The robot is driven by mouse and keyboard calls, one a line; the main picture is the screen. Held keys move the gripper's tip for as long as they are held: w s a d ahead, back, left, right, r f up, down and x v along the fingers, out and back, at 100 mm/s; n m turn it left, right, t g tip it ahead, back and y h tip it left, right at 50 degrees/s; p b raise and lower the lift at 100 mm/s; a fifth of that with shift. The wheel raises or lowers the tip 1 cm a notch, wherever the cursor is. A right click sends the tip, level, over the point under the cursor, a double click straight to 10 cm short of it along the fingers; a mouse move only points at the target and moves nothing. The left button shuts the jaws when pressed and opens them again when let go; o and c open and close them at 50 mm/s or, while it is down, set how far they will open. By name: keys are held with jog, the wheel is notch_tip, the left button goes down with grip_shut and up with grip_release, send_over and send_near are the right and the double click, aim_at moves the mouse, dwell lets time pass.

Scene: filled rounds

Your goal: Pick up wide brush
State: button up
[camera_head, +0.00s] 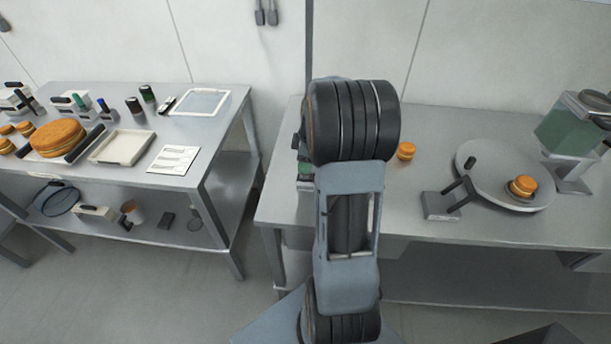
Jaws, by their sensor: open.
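I cannot pick out the wide brush for certain. A dark elongated thing (85,144) lies between the large round cake (58,138) and a shallow white tray (122,147) on the left table. A small pale and dark thing (168,103) lies behind that tray. Either is too small to name surely. My arm stands upright in the middle of the head view and hides part of the right table. My gripper does not show clearly; the arm's thick dark joint covers that area.
The left table (222,130) also holds a white-framed panel (200,102), a printed card (174,159) and small bottles. The right table (430,145) holds a round plate (487,172) with a small filled round (523,185), another round (406,150) and a green-tinted container (568,132). A floor gap separates the tables.

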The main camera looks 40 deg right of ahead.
jog(key=shift+f, duration=0.65)
grip_shut()
jog(key=shift+r, duration=0.15)
